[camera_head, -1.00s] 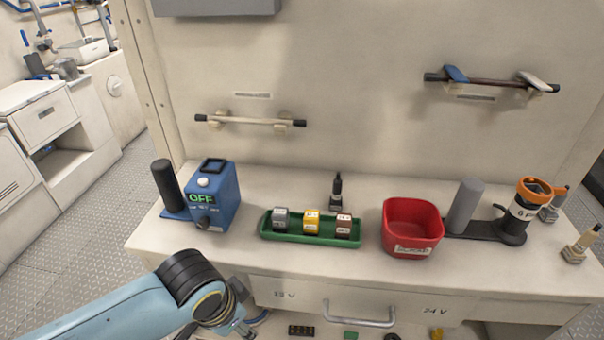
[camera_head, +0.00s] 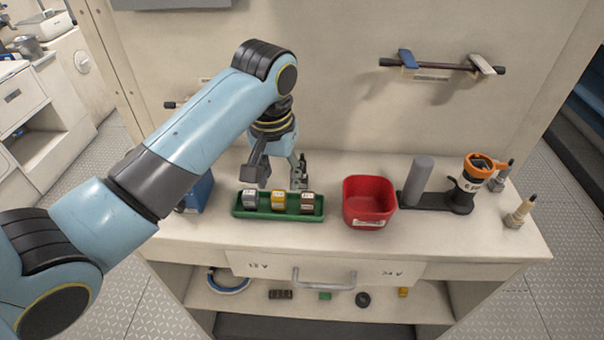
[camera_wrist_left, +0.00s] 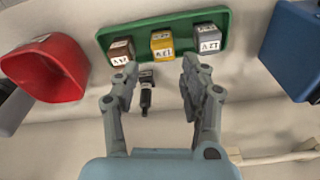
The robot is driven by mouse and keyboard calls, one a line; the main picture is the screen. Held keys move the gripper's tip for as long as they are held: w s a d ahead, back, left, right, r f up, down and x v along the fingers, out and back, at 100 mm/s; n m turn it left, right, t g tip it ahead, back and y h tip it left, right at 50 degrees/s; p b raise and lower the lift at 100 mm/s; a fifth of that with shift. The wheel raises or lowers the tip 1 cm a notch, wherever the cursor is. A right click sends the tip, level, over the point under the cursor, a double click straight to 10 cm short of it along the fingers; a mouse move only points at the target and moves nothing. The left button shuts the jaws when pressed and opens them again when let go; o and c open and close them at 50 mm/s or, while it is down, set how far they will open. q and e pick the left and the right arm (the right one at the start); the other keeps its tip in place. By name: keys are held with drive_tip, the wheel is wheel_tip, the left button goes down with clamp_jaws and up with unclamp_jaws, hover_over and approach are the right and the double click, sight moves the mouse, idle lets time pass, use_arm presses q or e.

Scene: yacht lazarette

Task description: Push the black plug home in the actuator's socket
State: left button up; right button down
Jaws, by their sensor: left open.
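The black plug (camera_wrist_left: 146,92) stands upright on the bench behind the green tray (camera_wrist_left: 125,35). In the head view the plug (camera_head: 303,162) is partly hidden by my left gripper (camera_head: 280,182). My left gripper is open and empty, pointing down behind the tray. In the left wrist view the plug shows between the open fingers (camera_wrist_left: 159,68), nearer the left one. No contact is clear. I cannot tell for sure which thing is the actuator; a black base (camera_head: 459,204) at the right carries a grey cylinder and an orange-rimmed part. The socket itself is not clear. My right gripper is not in view.
The tray holds a grey block (camera_head: 249,197), a yellow block (camera_head: 278,201) and a dark red block (camera_head: 307,203). A red bin (camera_head: 369,203) stands right of it. The blue box (camera_head: 198,192) is mostly behind my arm. Grey (camera_head: 500,177) and tan (camera_head: 520,212) connectors stand far right.

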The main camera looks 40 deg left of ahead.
sight(302, 160)
use_arm(q)
drive_tip(key=w+r, duration=0.1)
drive_tip(key=w, duration=0.1)
drive_tip(key=w+r+n, duration=0.1)
drive_tip(key=w+r, duration=0.1)
drive_tip(key=w, duration=0.1)
drive_tip(key=w+a+r+n+g, duration=0.1)
drive_tip(key=w+r, duration=0.1)
drive_tip(key=w, duration=0.1)
drive_tip(key=shift+w+r+h, duration=0.1)
drive_tip(key=shift+w+h, duration=0.15)
drive_tip(key=shift+h, duration=0.05)
wheel_tip(302, 160, down, 5)
drive_tip(key=shift+f+p, duration=0.1)
drive_tip(key=shift+p, duration=0.35)
drive_tip(key=shift+f, duration=0.35)
wheel_tip(302, 160, down, 4)
drive_tip(key=shift+d+f+p, duration=0.15)
drive_tip(key=shift+f+p, duration=0.05)
drive_tip(key=shift+p, duration=0.15)
drive_tip(key=shift+c, duration=0.4)
clamp_jaws()
